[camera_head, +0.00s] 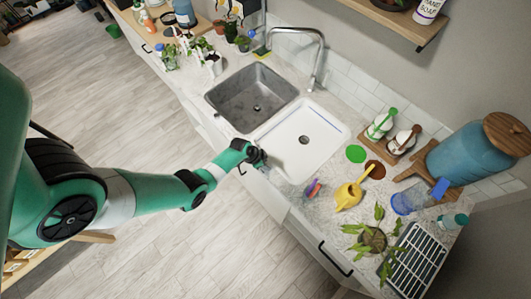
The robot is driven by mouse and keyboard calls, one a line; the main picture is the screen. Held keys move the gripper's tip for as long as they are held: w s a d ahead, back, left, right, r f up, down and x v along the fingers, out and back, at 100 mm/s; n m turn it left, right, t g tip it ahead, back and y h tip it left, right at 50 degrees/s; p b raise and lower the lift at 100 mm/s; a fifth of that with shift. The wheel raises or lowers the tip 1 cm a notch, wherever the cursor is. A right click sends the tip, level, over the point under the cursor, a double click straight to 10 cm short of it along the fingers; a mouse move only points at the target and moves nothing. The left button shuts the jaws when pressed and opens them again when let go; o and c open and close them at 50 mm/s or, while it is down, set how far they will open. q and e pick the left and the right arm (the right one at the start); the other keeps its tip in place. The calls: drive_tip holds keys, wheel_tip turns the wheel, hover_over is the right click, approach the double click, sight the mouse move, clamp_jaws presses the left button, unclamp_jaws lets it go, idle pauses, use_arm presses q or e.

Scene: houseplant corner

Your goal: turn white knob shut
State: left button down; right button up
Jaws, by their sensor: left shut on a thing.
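My left arm reaches in from the left. Its green and black left gripper (260,160) is at the front edge of the counter, beside the near rim of the white sink basin (302,142). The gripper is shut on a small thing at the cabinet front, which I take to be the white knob. The fingers mostly hide it, so its turn angle does not show. My right gripper is not in view.
A steel basin (251,97) and a curved faucet (318,60) are beyond the gripper. To the right are a yellow watering can (349,194), a potted plant (374,240), a drying rack (414,262) and a blue dispenser (470,153). The floor (150,150) in front is clear.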

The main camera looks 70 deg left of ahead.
use_arm(q)
drive_tip(key=m+h, duration=0.1)
drive_tip(key=m, duration=0.3)
drive_tip(key=shift+a+m+h, duration=0.15)
drive_tip(key=shift+m+h, duration=0.25)
drive_tip(key=shift+g, duration=0.3)
drive_tip(key=c, duration=0.6)
unclamp_jaws()
drive_tip(key=shift+o, duration=0.4)
drive_tip(key=shift+p, duration=0.3)
